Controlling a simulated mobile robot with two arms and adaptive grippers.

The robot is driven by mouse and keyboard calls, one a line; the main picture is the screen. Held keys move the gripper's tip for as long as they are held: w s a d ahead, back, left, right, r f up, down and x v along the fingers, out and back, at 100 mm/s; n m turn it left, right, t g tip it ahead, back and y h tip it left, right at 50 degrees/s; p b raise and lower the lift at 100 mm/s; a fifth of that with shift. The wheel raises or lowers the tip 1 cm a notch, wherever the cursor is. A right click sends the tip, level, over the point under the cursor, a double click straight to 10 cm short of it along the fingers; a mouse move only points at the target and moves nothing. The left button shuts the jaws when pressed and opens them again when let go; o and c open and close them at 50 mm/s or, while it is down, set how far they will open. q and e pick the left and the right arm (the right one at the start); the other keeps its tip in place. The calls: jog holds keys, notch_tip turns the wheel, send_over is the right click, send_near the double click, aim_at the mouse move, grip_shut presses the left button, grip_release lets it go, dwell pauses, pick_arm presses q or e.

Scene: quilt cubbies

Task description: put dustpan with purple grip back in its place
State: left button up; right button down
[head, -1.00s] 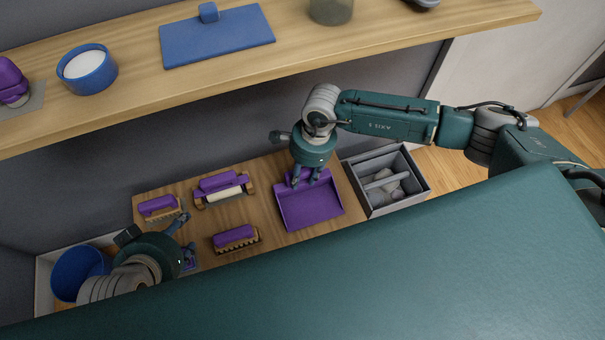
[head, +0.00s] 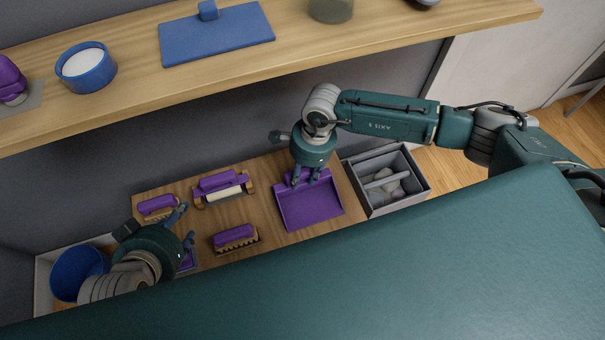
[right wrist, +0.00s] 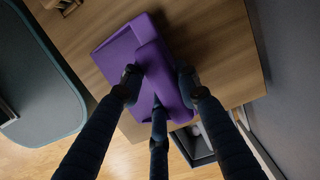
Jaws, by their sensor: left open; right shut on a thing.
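The dustpan with purple grip (head: 309,207) is a flat purple pan on the right part of the wooden board, by the grey bin. My right gripper (head: 307,178) is shut on its grip at the pan's back edge. In the right wrist view the fingers of my right gripper (right wrist: 160,90) close around the purple grip, and the pan (right wrist: 115,55) extends to the upper left. I cannot tell whether the pan touches the board. My left gripper (head: 186,225) is open and empty low at the left, above a small purple thing (head: 187,260) that it partly hides.
Purple-backed brushes (head: 235,237) and a purple-handled roller (head: 222,186) lie on the board (head: 265,180). A divided grey bin (head: 405,205) stands right of it, a blue bucket (head: 78,272) left. The upper shelf (head: 290,60) overhangs behind, holding a blue dustpan (head: 215,37).

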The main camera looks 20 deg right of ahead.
jog(key=c, duration=1.2)
grip_release()
jog(key=r, duration=0.5)
jog(key=d+r, duration=0.1)
jog(key=r, duration=0.1)
jog(key=shift+d+r, duration=0.1)
jog(key=shift+r, duration=0.1)
